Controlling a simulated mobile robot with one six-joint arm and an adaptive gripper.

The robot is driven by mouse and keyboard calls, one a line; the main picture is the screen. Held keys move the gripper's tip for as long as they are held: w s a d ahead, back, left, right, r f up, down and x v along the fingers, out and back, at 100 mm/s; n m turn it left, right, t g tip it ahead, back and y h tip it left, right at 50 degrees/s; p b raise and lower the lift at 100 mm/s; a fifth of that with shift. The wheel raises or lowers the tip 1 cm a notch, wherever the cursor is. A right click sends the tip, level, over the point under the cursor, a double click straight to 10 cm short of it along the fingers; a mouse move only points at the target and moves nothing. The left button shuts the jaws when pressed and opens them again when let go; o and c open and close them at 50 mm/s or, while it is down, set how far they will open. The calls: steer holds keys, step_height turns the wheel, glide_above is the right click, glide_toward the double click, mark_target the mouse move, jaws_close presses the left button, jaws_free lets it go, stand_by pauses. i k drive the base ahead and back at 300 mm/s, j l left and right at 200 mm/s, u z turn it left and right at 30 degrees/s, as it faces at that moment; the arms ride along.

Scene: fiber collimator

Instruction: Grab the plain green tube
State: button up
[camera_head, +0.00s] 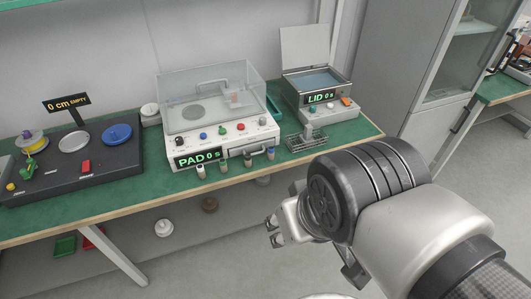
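Several small tubes stand in a row on the green bench in front of the PAD machine: a left tube (200,172), a second tube (223,166), a third tube (247,159) and a right tube (271,153). They are too small here to tell for sure which one is plain green. My gripper (271,231) is in front of the bench edge, nearer the camera and below the right end of the row. Its two fingertips are apart with nothing between them. It touches no tube.
The PAD machine (233,140) with a clear cover stands right behind the tubes. A black spool station (75,175) is at left. The floor before the bench is mostly free.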

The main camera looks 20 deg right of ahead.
mark_target(222, 162)
steer(key=i+u, duration=0.3)
steer(key=i, duration=0.25)
steer(key=i+l+u, duration=0.1)
steer(key=i+u, duration=0.2)
steer(key=i, duration=0.2)
